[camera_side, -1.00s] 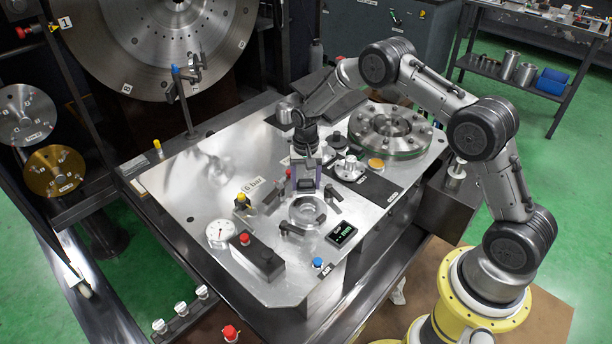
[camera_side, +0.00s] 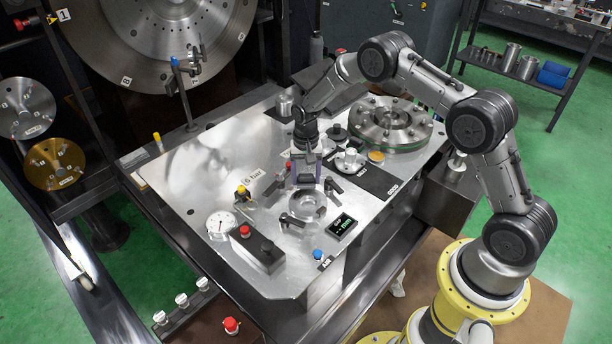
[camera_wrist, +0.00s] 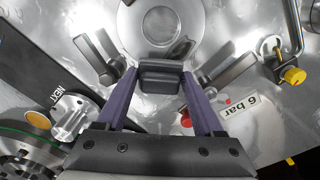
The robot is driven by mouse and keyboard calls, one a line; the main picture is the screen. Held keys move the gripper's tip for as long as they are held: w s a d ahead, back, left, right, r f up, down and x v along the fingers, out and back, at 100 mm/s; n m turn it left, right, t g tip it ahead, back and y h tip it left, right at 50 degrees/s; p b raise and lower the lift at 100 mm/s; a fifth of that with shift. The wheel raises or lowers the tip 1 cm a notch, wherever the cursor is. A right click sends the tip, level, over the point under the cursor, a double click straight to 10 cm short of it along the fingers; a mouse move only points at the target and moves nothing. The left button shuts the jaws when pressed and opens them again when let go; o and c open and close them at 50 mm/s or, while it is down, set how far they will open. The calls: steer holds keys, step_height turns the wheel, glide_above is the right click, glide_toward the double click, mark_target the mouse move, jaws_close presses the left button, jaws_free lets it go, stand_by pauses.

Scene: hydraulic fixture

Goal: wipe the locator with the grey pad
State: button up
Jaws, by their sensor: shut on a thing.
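My gripper (camera_wrist: 160,82) has its two purple fingers shut on the grey pad (camera_wrist: 159,70), a dark block held between the tips. In the side view my gripper (camera_side: 306,172) points down over the plate, just behind the locator (camera_side: 307,204), a round shiny metal ring with a recessed middle. In the wrist view the locator (camera_wrist: 165,22) lies at the top centre, just beyond the pad, and the pad hides its near edge. Whether the pad touches the plate or the locator's rim, I cannot tell.
Dark clamp handles (camera_wrist: 100,57) (camera_wrist: 228,74) flank the locator. Nearby stand a small display (camera_side: 342,227), a black box with a red button (camera_side: 244,231), a gauge (camera_side: 221,225) and a yellow-capped fitting (camera_side: 241,190). The plate's left part (camera_side: 195,165) is clear.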

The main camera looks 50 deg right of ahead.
mark_target(298, 195)
steer(key=shift+f, duration=0.85)
steer(key=shift+a, duration=0.1)
steer(key=shift+a, duration=1.65)
steer(key=shift+a+f, duration=0.1)
steer(key=shift+a, duration=1.7)
steer(key=shift+d, duration=0.1)
steer(key=shift+d, duration=3.45)
